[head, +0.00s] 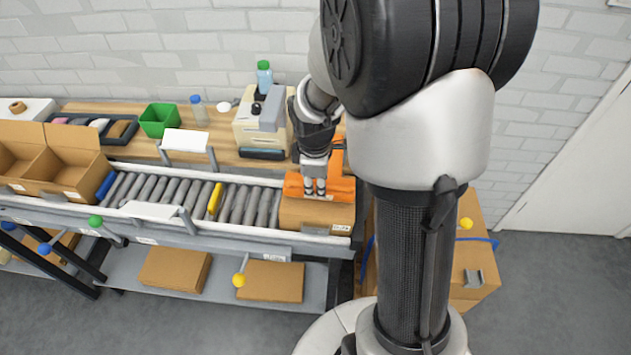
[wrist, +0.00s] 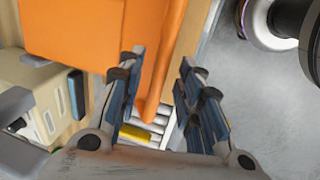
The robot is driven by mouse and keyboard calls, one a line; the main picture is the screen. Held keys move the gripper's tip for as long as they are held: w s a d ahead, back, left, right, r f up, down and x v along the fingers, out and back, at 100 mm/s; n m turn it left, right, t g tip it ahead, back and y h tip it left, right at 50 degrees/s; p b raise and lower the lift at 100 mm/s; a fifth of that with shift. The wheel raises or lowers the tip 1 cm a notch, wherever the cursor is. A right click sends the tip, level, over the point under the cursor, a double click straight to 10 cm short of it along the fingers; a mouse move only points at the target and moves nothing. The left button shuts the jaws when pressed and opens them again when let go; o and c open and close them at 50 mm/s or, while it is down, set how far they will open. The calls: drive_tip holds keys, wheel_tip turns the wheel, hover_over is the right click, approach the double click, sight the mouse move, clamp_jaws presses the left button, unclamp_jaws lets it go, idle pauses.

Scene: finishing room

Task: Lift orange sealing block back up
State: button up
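The orange sealing block (head: 343,188) is on top of the closed cardboard box (head: 305,214) at the right end of the roller conveyor. An orange upright part shows behind my gripper. My gripper (head: 315,189) points down at the block, its fingertips in front of the orange surface. In the wrist view, the wide orange part (wrist: 90,30) is at the upper left. A narrow orange bar runs between the fingers of my gripper (wrist: 162,60), close to the left finger. A gap shows on the right finger's side, so the fingers look open. Contact with the bar is unclear.
A roller conveyor (head: 245,205) with one yellow roller runs left from the box. A beige machine (head: 250,130), a green bin (head: 159,120) and bottles stand on the bench behind. An open carton (head: 60,165) is at the left. Flat boxes (head: 272,281) lie on the lower shelf.

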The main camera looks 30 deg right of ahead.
drive_tip(key=shift+f, duration=0.1)
drive_tip(key=shift+c, duration=0.4)
clamp_jaws()
idle(0.3)
